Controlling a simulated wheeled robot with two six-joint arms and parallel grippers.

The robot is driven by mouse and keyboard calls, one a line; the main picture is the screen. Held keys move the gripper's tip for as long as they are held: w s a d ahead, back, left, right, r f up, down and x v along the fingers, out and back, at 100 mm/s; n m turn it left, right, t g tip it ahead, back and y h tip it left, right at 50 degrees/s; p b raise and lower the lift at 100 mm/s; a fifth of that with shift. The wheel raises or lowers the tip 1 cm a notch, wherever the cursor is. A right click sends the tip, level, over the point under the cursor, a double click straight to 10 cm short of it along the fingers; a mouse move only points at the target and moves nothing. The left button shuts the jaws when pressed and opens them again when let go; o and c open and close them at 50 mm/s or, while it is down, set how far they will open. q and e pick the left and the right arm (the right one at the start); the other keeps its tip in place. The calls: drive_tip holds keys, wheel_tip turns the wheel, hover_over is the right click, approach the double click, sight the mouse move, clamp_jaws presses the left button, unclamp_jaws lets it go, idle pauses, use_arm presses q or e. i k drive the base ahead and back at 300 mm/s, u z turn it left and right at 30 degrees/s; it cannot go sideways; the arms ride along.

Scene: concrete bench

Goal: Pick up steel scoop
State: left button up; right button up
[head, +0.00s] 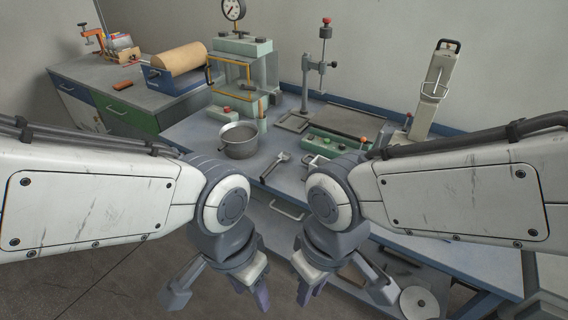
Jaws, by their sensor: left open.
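A small grey metal tool with a long handle (274,166) lies on the blue-edged bench (200,130), near its front edge; it may be the steel scoop, but its shape is too small to tell. A steel pot (239,143) stands upright to its left. My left gripper (218,296) is open and empty, in front of the bench and low in the picture. My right gripper (345,290) is also open and empty, beside it on the right. Both are apart from the tool and the pot.
A green press with a gauge (240,60) stands behind the pot. A stand with a red knob (306,85) and a green device (335,142) are further right. A white clamp-like tool (434,88) stands at the right. A side bench (75,68) holds a brown roll (181,56).

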sight(284, 156)
drive_tip(key=i, duration=1)
drive_tip(key=z, duration=0.45)
